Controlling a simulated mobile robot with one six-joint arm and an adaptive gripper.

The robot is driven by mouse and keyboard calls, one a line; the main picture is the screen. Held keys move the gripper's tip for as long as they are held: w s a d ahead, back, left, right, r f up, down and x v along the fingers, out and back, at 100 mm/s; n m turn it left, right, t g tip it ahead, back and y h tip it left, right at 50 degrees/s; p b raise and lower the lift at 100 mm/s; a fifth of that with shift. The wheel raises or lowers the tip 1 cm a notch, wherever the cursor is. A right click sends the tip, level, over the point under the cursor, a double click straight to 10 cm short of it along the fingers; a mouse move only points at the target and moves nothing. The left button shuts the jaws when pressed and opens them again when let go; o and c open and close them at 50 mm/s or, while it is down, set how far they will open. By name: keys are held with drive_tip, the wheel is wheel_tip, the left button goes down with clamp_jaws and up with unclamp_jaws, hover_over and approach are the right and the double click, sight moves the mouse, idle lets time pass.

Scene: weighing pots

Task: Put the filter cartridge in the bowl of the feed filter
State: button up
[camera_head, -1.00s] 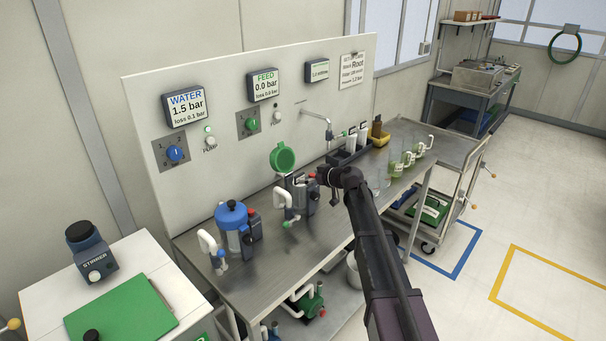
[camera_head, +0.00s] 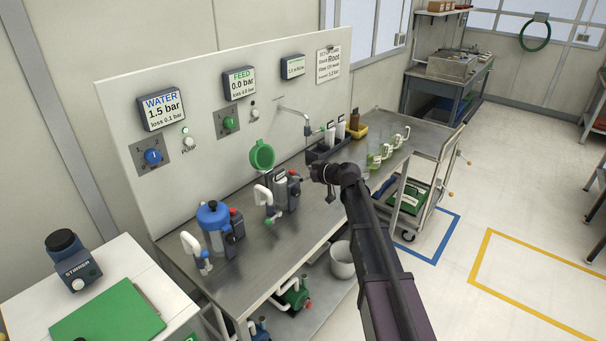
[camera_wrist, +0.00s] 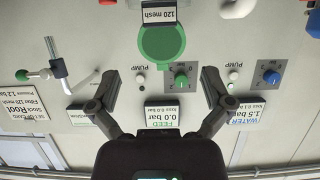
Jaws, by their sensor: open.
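The feed filter (camera_head: 283,194) stands on the steel bench, with its round green lid (camera_head: 262,155) swung up. The inside of its bowl is hidden. The upside-down wrist view shows the green lid (camera_wrist: 162,44) and a "120 mesh" label (camera_wrist: 158,12) beside it. White upright cylinders (camera_head: 331,137), which look like filter cartridges, stand in a dark rack (camera_head: 322,151) at the back of the bench. My gripper (camera_wrist: 158,80) is open and empty, its fingers spread before the panel. In the head view my gripper (camera_head: 322,174) is above the bench, right of the feed filter.
A blue-topped water filter (camera_head: 213,215) stands left of the feed filter. A tap (camera_head: 306,128) juts out over the bench. A yellow bin (camera_head: 359,131) and green-filled beakers (camera_head: 380,156) are to the right. A white bucket (camera_head: 342,262) is below. Bare steel (camera_head: 262,247) shows at the front.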

drive_tip(key=shift+s, duration=0.1)
drive_tip(key=s+d+f+m+g+h, duration=0.2)
drive_tip(key=s+d, duration=0.4)
drive_tip(key=s, duration=0.5)
drive_tip(key=s+d+f+m+g+h, duration=0.3)
drive_tip(key=s+d+f+m+h, duration=0.2)
drive_tip(key=s, duration=0.7)
drive_tip(key=s+d+f+m+g+h, duration=0.3)
drive_tip(key=s+d, duration=0.4)
drive_tip(key=s, duration=0.4)
drive_tip(key=shift+s+d+f+h, duration=0.3)
drive_tip(key=shift+f+h, duration=0.1)
drive_tip(key=shift+f, duration=0.45)
